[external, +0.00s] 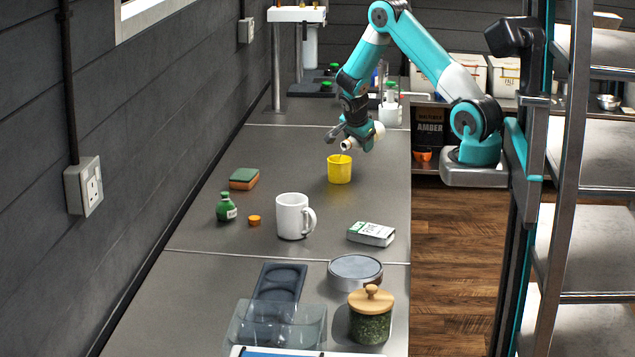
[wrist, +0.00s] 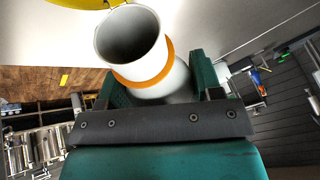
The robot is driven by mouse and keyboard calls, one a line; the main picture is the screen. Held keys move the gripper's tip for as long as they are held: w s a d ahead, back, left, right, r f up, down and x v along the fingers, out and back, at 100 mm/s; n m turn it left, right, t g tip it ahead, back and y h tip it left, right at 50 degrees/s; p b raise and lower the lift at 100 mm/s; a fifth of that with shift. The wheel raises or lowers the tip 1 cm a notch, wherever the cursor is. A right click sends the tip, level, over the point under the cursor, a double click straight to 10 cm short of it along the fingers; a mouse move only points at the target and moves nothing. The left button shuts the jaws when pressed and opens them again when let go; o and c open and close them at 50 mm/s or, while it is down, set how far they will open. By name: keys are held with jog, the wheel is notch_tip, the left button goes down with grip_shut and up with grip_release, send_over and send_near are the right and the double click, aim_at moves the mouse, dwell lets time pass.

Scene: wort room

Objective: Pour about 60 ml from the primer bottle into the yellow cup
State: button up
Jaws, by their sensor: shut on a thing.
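The primer bottle, white with an orange ring below its open neck, shows in the wrist view (wrist: 130,38) and in the external view (external: 349,144). My gripper (external: 364,136) is shut around its body, with a finger on each side in the wrist view (wrist: 160,84). The bottle is tipped well over, its mouth pointing left and down above the yellow cup (external: 340,172). The cup stands upright on the counter. Part of the cup's yellow edge shows at the top of the wrist view (wrist: 88,3). I cannot clearly tell whether liquid is flowing, or the cup's level.
A white mug (external: 291,217), green bottle (external: 226,208), orange cap (external: 254,221), sponge (external: 243,179) and small box (external: 371,234) stand nearer the camera. A round grey scale (external: 355,270) and lidded jar (external: 370,318) are at the front. Counter around the cup is clear.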

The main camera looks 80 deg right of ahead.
jog(key=shift+r, duration=0.2)
dwell(1.1)
jog(key=shift+s+d+f+t+y+p, duration=0.2)
jog(key=shift+s+t+y+p, duration=0.15)
jog(key=shift+p, duration=0.4)
jog(key=shift+f+t+y, duration=0.35)
jog(key=shift+f+y, duration=0.3)
jog(key=shift+w+f+t+y, duration=0.25)
jog(key=shift+f+t+y, duration=0.05)
jog(key=shift+f, duration=0.1)
jog(key=shift+s+f+y, duration=0.1)
jog(key=shift+f+y, duration=0.15)
jog(key=shift+y, duration=0.05)
jog(key=shift+d+m, duration=0.1)
jog(key=shift+m, duration=0.2)
